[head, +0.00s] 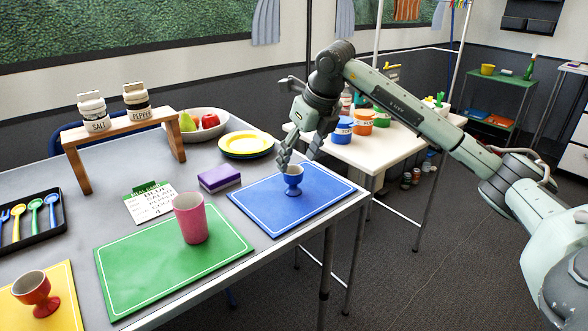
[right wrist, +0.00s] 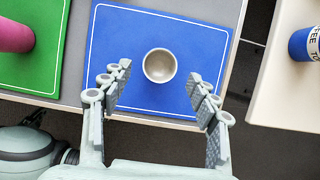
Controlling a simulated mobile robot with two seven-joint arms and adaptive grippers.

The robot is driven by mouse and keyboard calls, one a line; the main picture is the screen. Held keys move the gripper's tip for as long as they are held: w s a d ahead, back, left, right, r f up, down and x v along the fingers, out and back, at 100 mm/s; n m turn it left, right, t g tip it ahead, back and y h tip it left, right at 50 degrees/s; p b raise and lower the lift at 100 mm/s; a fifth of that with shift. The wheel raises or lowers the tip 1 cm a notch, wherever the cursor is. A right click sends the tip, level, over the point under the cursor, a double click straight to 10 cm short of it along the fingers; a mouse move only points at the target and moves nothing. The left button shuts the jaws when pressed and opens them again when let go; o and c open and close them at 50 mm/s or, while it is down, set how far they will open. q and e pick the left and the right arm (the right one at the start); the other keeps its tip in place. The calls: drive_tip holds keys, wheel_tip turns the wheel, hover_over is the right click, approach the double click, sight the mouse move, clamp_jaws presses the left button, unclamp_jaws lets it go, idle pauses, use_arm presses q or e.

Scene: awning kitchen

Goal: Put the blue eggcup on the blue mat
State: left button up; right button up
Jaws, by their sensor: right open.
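The blue eggcup (head: 293,178) stands upright on the blue mat (head: 270,218) in the head view. In the right wrist view the eggcup (right wrist: 159,66) is seen from above, with blue mat (right wrist: 120,45) all around it. My right gripper (head: 298,158) is open, with its fingers just above and behind the eggcup in the head view. In the right wrist view the open fingers (right wrist: 163,80) lie on either side of the eggcup's near side, with gaps between them and it. My left gripper is not in view.
A pink cup (head: 190,218) stands on a green mat (head: 130,275) to the left. A purple sponge (head: 219,178) and yellow plates (head: 245,144) lie near the blue mat. A red eggcup (head: 36,291) is on a yellow mat (head: 62,300). A white side table (head: 375,150) holds jars.

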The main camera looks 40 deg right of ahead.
drive_tip(key=v, duration=0.6)
drive_tip(key=shift+r, duration=0.35)
drive_tip(key=shift+s+f, duration=0.1)
drive_tip(key=shift+s, duration=0.1)
